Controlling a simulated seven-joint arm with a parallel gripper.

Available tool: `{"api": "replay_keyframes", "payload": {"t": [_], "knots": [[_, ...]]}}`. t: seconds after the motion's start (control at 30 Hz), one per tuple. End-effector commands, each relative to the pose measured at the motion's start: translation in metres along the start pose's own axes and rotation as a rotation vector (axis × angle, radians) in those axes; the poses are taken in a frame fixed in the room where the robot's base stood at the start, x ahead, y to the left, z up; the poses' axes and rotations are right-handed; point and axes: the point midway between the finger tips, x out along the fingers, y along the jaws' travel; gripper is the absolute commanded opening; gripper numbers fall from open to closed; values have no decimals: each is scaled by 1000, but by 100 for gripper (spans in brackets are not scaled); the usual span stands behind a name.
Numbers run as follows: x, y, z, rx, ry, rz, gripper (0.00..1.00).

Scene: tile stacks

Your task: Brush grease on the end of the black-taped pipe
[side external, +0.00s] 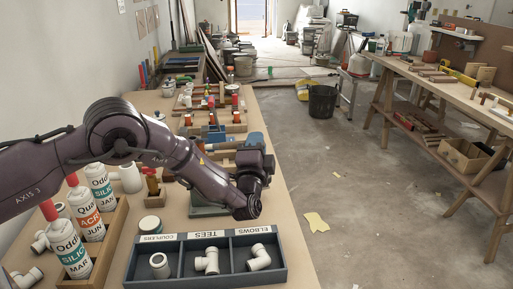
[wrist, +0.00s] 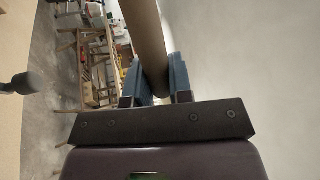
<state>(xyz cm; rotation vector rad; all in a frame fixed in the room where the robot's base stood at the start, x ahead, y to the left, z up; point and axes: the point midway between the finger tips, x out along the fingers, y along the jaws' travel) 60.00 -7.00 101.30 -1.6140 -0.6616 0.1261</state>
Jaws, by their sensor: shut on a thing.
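My gripper (wrist: 154,92) is shut on a smooth brown rod (wrist: 146,35). The rod runs up out of the top of the wrist view, and its far end is out of frame. In the side external view the end of my arm is over the bench, and the fingers and rod cannot be made out clearly. A dark rounded thing (wrist: 20,84) shows at the left edge of the wrist view; I cannot tell whether it is the taped pipe. A small container with a brown upright piece (side external: 152,182) stands left of my arm's end. No grease is clearly visible.
A dark sorting tray (side external: 130,275) with white pipe fittings lies at the bench front. Labelled bottles (side external: 85,218) stand in a wooden box at left. More goods crowd the bench behind my arm.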

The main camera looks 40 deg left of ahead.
Motion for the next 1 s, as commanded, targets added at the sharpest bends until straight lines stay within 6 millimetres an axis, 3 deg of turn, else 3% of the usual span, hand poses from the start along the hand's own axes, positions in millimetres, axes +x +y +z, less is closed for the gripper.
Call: {"api": "replay_keyframes", "payload": {"t": [0.47, 1.0], "knots": [[1, -4, -1, 1, 0, 0, 0], [-5, 13, 3, 1, 0, 0, 0]]}}
